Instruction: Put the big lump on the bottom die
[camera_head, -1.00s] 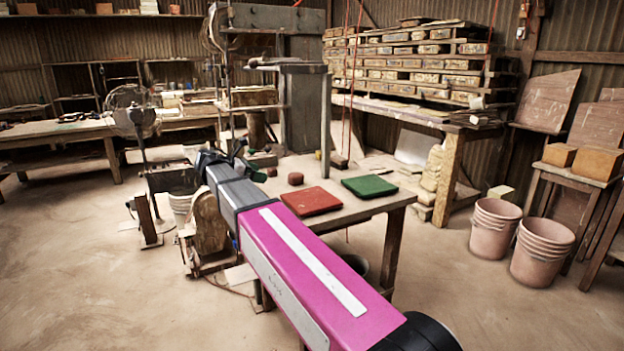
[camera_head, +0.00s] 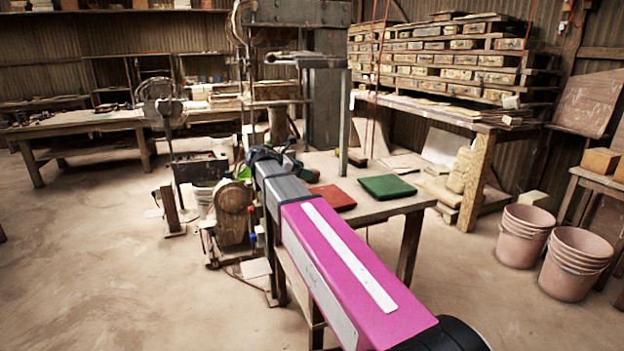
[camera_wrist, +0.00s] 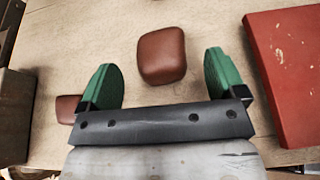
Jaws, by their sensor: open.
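In the wrist view a larger reddish-brown lump (camera_wrist: 162,55) lies on the pale table top, with rounded edges. My gripper (camera_wrist: 158,60) is open, and its green fingers stand apart to the left and right of the lump in the picture; I cannot tell how far above the table they are. A smaller brown lump (camera_wrist: 68,108) lies at the left, partly hidden by the gripper. In the head view my arm reaches over the table, and neither lump can be made out clearly. I cannot pick out the bottom die for certain.
A red slab (camera_head: 333,197) and a green slab (camera_head: 386,188) lie on the table (camera_head: 400,207); the red slab (camera_wrist: 290,70) is close to the right finger in the wrist view. A tall metal press column (camera_head: 323,110) stands behind. Stacked buckets (camera_head: 525,236) stand on the floor at right.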

